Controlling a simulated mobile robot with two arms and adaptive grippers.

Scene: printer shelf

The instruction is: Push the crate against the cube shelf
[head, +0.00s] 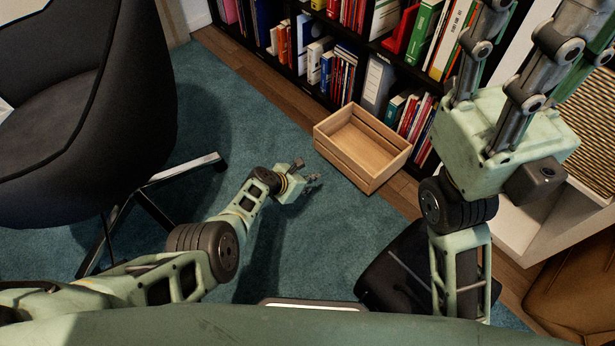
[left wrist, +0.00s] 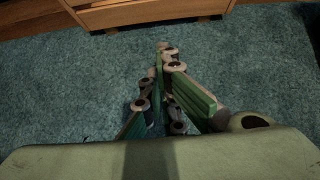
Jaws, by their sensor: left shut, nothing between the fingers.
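The wooden crate (head: 343,164) is empty and sits on the floor just in front of the cube shelf (head: 297,88), which is dark and filled with books. I cannot tell whether the crate touches it. My left gripper (head: 306,174) is low over the carpet at the crate's near left side, shut and empty. In the left wrist view, the closed left fingertips (left wrist: 164,47) point at the crate's wall (left wrist: 150,14), with a strip of carpet seen between. My right gripper (head: 530,38) is raised at the upper right, fingers apart, tips cut off by the frame.
A dark office chair (head: 75,120) with metal legs stands at the left. A white unit (head: 540,215) with a woven item is at the right, a brown bag-like object (head: 575,285) below it. Blue-green carpet (head: 215,110) lies open left of the crate.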

